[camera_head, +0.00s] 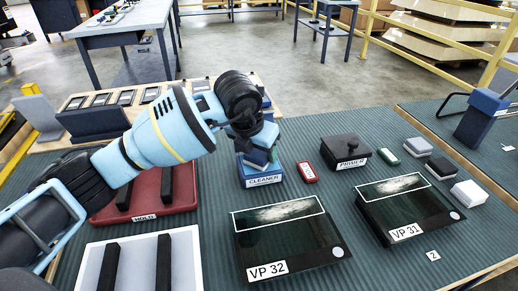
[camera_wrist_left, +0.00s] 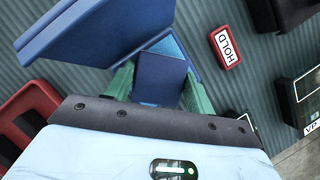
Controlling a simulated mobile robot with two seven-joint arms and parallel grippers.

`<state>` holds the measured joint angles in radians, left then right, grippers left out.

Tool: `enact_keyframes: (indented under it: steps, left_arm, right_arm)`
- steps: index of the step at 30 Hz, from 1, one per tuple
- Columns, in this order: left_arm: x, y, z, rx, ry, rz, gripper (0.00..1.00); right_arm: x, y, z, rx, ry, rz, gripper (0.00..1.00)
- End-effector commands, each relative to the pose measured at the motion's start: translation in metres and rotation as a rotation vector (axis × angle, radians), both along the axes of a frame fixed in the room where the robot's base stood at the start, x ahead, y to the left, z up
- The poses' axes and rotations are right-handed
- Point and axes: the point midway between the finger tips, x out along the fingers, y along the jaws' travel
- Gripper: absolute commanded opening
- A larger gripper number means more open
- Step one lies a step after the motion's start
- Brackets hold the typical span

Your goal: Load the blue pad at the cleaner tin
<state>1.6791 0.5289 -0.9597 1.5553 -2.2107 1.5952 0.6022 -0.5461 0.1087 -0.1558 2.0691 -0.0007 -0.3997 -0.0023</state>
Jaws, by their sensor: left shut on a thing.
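The blue cleaner tin (camera_head: 262,175), labelled CLEANER, stands on the ribbed mat behind the VP 32 panel. My left gripper (camera_head: 258,158) is at the tin's top, pointing down, and partly hides it. In the left wrist view, the gripper's green fingers (camera_wrist_left: 160,88) are shut on the blue pad (camera_wrist_left: 160,72). Whether the pad touches the tin cannot be told. My right gripper is not in view.
The black primer tin (camera_head: 345,151) and red HOLD tag (camera_head: 306,172) stand right of the cleaner tin. Glass panels VP 32 (camera_head: 287,240) and VP 31 (camera_head: 410,208) lie in front. A red tray (camera_head: 185,187) is left; green (camera_head: 388,157) and white (camera_head: 467,193) blocks lie right.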

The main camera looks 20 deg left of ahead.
Motion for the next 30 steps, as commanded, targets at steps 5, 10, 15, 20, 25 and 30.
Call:
enact_keyframes:
  steps: [5,10,15,20,25,30]
  left_arm:
    - [0.0,0.0001,-0.0021,0.0,0.0,0.0,0.36]
    - [0.0,0.0001,-0.0038,0.0,0.0,0.0,0.36]
    - [0.0,0.0001,-0.0056,0.0,0.0,0.0,0.36]
    - [-0.0001,0.0001,-0.006,0.0,0.0,0.0,0.36]
    - [-0.0002,0.0001,-0.0063,0.0,0.001,0.0,0.36]
    - [-0.0003,0.0001,-0.0064,0.0,0.002,0.0,0.36]
  right_arm:
    - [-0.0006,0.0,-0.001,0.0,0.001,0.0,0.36]
    - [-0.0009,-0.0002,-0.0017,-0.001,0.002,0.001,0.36]
    - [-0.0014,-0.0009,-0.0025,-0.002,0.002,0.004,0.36]
    - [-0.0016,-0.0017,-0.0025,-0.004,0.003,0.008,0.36]
    - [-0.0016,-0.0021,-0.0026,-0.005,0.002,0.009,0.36]
    - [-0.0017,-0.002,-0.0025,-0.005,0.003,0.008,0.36]
